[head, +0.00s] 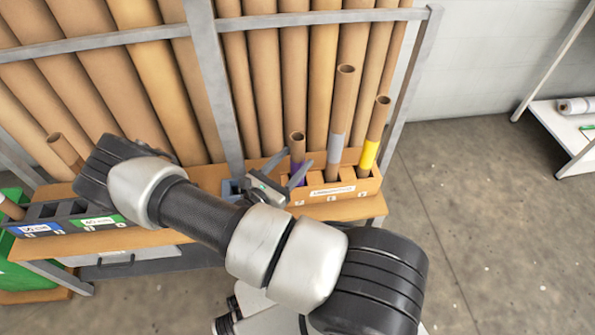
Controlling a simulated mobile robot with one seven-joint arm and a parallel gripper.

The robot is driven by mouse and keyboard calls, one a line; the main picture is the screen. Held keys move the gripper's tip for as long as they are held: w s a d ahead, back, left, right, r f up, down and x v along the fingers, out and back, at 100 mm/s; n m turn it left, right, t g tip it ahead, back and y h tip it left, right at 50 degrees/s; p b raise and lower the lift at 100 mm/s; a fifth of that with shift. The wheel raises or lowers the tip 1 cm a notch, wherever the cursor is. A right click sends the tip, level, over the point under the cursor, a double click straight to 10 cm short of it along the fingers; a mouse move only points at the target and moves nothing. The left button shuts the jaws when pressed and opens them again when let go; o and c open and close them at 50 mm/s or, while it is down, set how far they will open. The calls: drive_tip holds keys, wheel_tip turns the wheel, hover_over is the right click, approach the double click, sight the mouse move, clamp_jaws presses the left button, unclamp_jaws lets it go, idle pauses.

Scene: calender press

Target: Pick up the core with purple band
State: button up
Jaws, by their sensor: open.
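The core with the purple band (297,149) stands upright in a slot at the left end of the labelled orange holder (343,189) on the bench. Its purple band shows low on the tube, partly behind my gripper. My gripper (289,170) is open at the left end of the holder. Its fingers reach toward the purple-banded core, one close to its left side and one in front of its right side. I cannot tell whether they touch it.
A grey-banded core (340,110) and a yellow-banded core (373,138) stand in the same holder, to the right. Tall cardboard tubes (265,80) lean in a metal rack (330,17) behind. A dark holder (65,217) stands at left. Floor (480,230) at right is clear.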

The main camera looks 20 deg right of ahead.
drive_tip(key=b+x, duration=0.1)
drive_tip(key=x, duration=0.5)
drive_tip(key=shift+w+d, duration=0.2)
drive_tip(key=shift+w, duration=0.2)
clamp_jaws()
drive_tip(key=shift+r, duration=0.15)
wheel_tip(320, 180, up, 18)
drive_tip(key=p, duration=0.4)
drive_tip(key=shift+p, duration=0.4)
